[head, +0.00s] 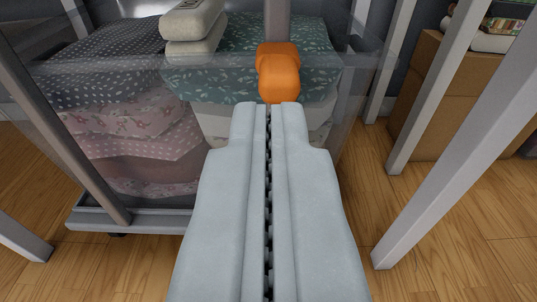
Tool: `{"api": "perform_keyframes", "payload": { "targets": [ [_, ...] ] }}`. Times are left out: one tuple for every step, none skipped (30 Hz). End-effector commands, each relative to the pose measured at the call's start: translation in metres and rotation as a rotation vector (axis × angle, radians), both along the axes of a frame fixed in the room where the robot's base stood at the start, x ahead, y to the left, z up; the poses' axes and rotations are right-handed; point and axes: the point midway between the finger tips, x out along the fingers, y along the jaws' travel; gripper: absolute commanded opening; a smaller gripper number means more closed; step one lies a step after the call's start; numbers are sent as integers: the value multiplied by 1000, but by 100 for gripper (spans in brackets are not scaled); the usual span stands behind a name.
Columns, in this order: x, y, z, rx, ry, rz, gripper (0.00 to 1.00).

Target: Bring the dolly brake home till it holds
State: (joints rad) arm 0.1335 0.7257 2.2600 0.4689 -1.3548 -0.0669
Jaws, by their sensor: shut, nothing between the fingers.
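The dolly (130,222) is a low grey platform at the left, carrying a clear-sided bin of folded quilts. An orange knob (278,75) on a grey upright post stands straight ahead of my gripper, and it may be the brake handle. My gripper (268,106) is shut and empty, with its two pale grey fingers side by side. Its tips lie just below the orange knob in the picture; I cannot tell whether they touch it. The gripper hides the lower part of the post and part of the dolly.
Folded quilts (130,120) fill the clear bin on the left. Grey metal legs (455,150) stand to the right and left of my gripper. Cardboard boxes (430,100) sit at the back right. Bare wood floor (460,250) shows at the lower right.

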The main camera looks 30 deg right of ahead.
Motion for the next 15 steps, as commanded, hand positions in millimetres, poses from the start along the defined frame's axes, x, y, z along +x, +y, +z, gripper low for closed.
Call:
{"api": "perform_keyframes", "payload": {
  "targets": [
    [-4, 3, -2, 0, 0, 1, 0],
    [-6, 4, -3, 0, 0, 0, 0],
    [-8, 6, -4, 1, -1, 0, 0],
    [-9, 7, -4, 1, -1, 0, 0],
    [-11, 7, -4, 1, -1, 0, 0],
    [-12, 8, -5, 1, -1, 0, 0],
    [-12, 8, -5, 0, -1, 0, 0],
    [-12, 8, -5, 0, -1, 0, 0],
    [-13, 9, -5, 0, -1, 0, 0],
    [-13, 9, -5, 0, -1, 0, 0],
    [-12, 9, -5, 0, -2, 0, 0],
    [-12, 8, -5, 0, -2, 0, 0],
    [-12, 8, -5, 0, -2, 0, 0],
    [-12, 8, -5, 0, -2, 0, 0],
    [-12, 8, -5, 0, -2, 0, 0]
  ]
}}
